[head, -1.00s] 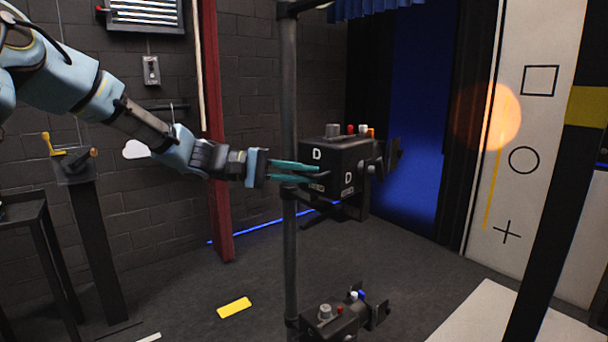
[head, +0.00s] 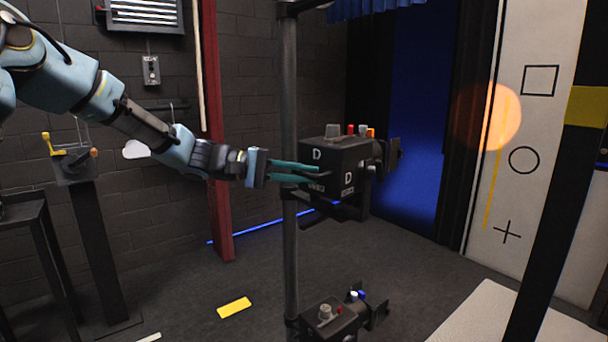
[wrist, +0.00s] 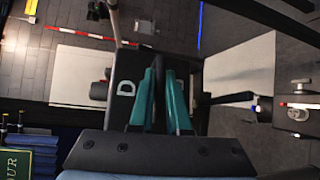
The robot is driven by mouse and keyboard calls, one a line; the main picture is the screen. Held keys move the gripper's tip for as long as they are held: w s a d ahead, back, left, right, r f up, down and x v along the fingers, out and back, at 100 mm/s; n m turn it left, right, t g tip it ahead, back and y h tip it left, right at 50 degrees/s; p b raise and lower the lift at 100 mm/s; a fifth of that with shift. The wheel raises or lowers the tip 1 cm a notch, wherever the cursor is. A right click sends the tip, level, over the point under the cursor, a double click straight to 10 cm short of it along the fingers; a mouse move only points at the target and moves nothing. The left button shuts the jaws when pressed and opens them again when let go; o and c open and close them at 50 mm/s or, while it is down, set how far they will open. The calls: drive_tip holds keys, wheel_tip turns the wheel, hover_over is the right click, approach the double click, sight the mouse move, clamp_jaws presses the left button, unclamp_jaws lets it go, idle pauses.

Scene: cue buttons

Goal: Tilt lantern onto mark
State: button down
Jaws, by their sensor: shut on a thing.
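A black lantern marked D (head: 330,158) is mounted on a vertical pole (head: 290,120), with coloured knobs on top. My gripper (head: 318,172) reaches in from the left, its teal fingers at the lantern's near side. An orange light spot (head: 489,116) falls on the left edge of a white panel (head: 548,50), beside and between an outlined square mark (head: 540,66) and a circle mark (head: 524,147). A cross mark (head: 507,232) is lower down.
A second lantern (head: 335,318) sits low on the same pole. A dark post with a yellow band (head: 587,106) stands at the right. A stand with a yellow lever (head: 68,155) is at the left. The floor between is mostly clear.

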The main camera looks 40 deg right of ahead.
drive_tip(key=shift+r+b, duration=0.4)
drive_tip(key=shift+r, duration=0.55)
drive_tip(key=c, duration=0.9)
unclamp_jaws()
drive_tip(key=shift+w, duration=0.1)
drive_tip(key=shift+b+v, duration=1.4)
drive_tip(key=shift+v, duration=3.9)
